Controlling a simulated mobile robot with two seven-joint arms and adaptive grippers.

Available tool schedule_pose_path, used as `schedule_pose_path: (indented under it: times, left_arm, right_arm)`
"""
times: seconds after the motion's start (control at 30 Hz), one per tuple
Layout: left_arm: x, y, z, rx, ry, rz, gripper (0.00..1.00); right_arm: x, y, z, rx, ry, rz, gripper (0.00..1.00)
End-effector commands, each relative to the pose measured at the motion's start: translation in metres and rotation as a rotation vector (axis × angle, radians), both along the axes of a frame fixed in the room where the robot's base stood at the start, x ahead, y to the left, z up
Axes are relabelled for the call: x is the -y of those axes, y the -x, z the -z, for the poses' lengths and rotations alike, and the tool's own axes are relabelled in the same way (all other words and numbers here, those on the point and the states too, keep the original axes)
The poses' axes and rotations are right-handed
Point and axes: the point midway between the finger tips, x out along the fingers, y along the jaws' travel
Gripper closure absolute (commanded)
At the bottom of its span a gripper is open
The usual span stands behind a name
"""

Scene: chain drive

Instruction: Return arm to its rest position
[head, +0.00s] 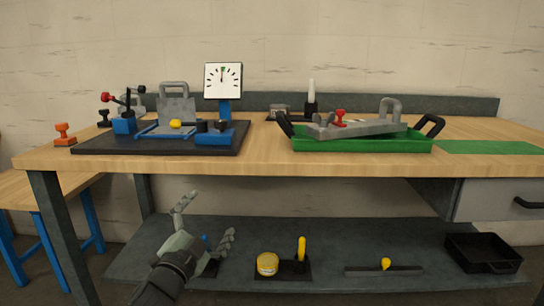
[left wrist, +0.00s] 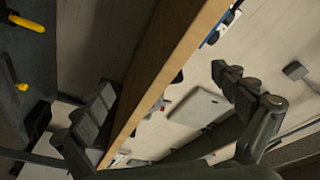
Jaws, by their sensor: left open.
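My left gripper (head: 211,214) is in the lower left of the head view, in front of the workbench (head: 330,166) and below the level of its top. Its fingers are spread and point up, with nothing between them. In the left wrist view the open fingers (left wrist: 165,82) show on both sides of the tilted bench edge (left wrist: 170,75). The gripper looks apart from the bench. It hides part of the lower shelf (head: 225,275). My right gripper is in neither view.
On the bench are a black mat (head: 95,143) with a fixture and dial gauge (head: 223,80), and a green tray (head: 360,145) holding a grey part. The shelf bears a yellow tape roll (head: 267,264) and a black bin (head: 483,252). A lower blue-legged table (head: 52,235) stands at left.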

Motion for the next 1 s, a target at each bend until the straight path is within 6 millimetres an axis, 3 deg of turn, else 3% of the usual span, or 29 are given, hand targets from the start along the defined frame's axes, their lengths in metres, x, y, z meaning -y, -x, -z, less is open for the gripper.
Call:
schedule_pose_path:
  times: [0.03, 0.1, 0.27, 0.4, 0.5, 0.6, 0.73, 0.83, 1.0]
  left_arm:
    - [-0.016, 0.011, 0.038, -0.109, 0.05, -0.057, 0.02]
    - [-0.036, 0.029, 0.084, -0.249, 0.113, -0.133, 0.02]
    - [-0.075, 0.089, 0.185, -0.558, 0.227, -0.299, 0.02]
    - [-0.1, 0.163, 0.26, -0.82, 0.308, -0.44, 0.02]
    - [-0.112, 0.222, 0.303, -0.997, 0.357, -0.535, 0.02]
    - [-0.12, 0.278, 0.333, -1.148, 0.391, -0.616, 0.02]
    - [-0.125, 0.332, 0.355, -1.287, 0.419, -0.692, 0.02]
    - [-0.127, 0.355, 0.362, -1.344, 0.43, -0.723, 0.02]
    - [-0.127, 0.364, 0.365, -1.368, 0.434, -0.737, 0.02]
  right_arm:
    - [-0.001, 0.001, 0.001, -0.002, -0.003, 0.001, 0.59]
    - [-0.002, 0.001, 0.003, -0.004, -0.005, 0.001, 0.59]
    - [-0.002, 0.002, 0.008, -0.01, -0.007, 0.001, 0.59]
    - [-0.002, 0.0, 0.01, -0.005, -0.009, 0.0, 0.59]
    - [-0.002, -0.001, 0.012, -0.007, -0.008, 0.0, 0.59]
    - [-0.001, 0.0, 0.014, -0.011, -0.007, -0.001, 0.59]
    - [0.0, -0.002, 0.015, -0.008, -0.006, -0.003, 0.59]
    - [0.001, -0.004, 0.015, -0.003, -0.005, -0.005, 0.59]
    - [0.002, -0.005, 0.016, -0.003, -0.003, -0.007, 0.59]
